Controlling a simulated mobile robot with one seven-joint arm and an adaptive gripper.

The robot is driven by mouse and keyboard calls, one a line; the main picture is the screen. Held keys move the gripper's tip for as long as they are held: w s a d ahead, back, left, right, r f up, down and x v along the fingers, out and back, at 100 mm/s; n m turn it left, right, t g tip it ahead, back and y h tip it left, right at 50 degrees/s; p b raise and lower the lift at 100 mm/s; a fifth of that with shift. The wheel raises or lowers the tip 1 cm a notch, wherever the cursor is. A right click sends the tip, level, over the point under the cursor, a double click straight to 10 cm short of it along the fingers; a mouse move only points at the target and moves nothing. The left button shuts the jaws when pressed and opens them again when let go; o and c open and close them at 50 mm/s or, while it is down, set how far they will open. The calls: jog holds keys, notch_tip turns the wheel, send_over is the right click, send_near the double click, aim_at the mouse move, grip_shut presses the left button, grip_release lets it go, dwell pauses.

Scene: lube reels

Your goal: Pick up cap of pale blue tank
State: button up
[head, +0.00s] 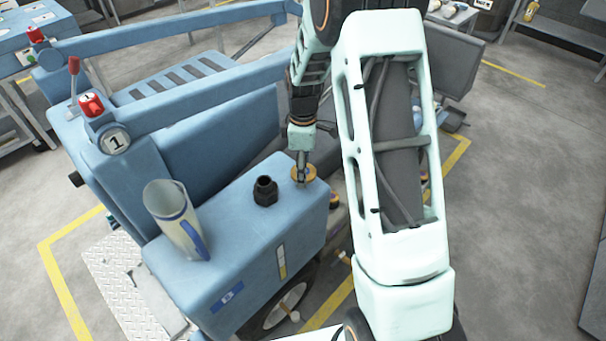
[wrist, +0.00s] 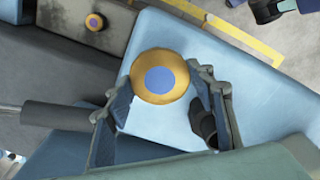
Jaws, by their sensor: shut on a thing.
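The pale blue tank (head: 240,235) is in the lower middle of the head view, and its top also fills the middle of the wrist view (wrist: 160,30). A round gold cap with a blue centre (wrist: 160,80) is between my fingertips. It shows as a small gold disc (head: 312,174) near the tank's back right corner in the head view. My gripper (head: 303,172) is shut on this cap, with one finger (wrist: 118,105) on each side. The black filler neck (head: 264,190) stands bare, left of the cap. One finger partly hides it in the wrist view (wrist: 205,128).
A clear jug with a blue handle (head: 178,220) stands on the tank's left end. Another gold and blue cap (wrist: 95,22) is on a grey surface beyond the tank. Blue frame arms with red-topped posts (head: 92,104) rise at left. Grey floor is clear at right.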

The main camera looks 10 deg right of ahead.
jog(key=s+a+r+b, duration=0.2)
jog(key=s+a+r, duration=0.6)
jog(key=s+r, duration=0.25)
jog(key=w+a+p, duration=0.3)
jog(key=w+p, duration=0.4)
jog(key=w, duration=0.1)
jog(key=shift+p, duration=0.3)
jog(key=shift+f, duration=0.15)
jog(key=shift+f+b, duration=2.25)
jog(key=shift+f, duration=0.5)
jog(key=shift+f+b, duration=0.45)
jog(key=shift+f, duration=0.1)
